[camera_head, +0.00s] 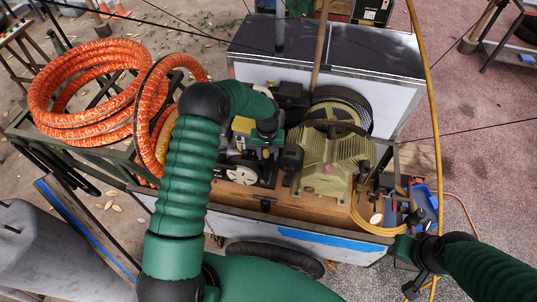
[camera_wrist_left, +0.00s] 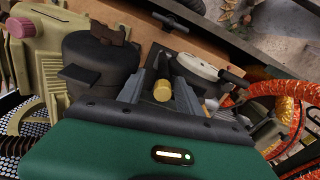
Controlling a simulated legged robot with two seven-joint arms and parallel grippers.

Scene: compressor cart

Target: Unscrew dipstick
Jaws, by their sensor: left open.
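The dipstick appears to be the small yellow cap (camera_wrist_left: 162,91) low on the engine in the left wrist view. My left gripper (camera_wrist_left: 160,88) is open, with one grey finger on each side of the cap; I cannot tell whether they touch it. In the head view my left gripper (camera_head: 262,150) reaches down over the engine (camera_head: 240,172), and the cap is not clearly visible there. My right gripper (camera_head: 412,278) is at the lower right, outside the cart's near corner, away from the engine; its jaws are unclear.
The cart (camera_head: 300,232) has a raised near wall. The olive compressor pump (camera_head: 325,160) with a pink cap (camera_head: 327,168) stands right of the engine. Coiled orange hose (camera_head: 85,75) lies at the left. A yellow hose (camera_head: 432,100) runs down the right side.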

